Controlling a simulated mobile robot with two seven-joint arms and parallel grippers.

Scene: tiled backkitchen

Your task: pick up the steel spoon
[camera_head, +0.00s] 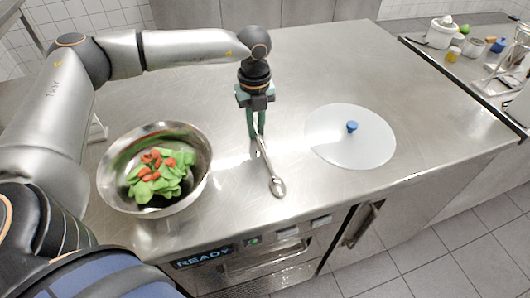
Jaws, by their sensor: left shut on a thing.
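The steel spoon (276,183) is over the steel counter (205,82) in the middle of the view, with its bowl towards the front edge. My left gripper (257,131) comes down from above and is shut on the far end of its handle. I cannot tell whether the spoon's bowl touches the counter or is a little above it. My right gripper is not in view.
A steel bowl (199,187) with green leaves and red pieces stands left of the spoon. A round translucent lid (375,151) with a blue knob (352,126) lies to the right. A white pot (440,36) and jars stand on a far right counter.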

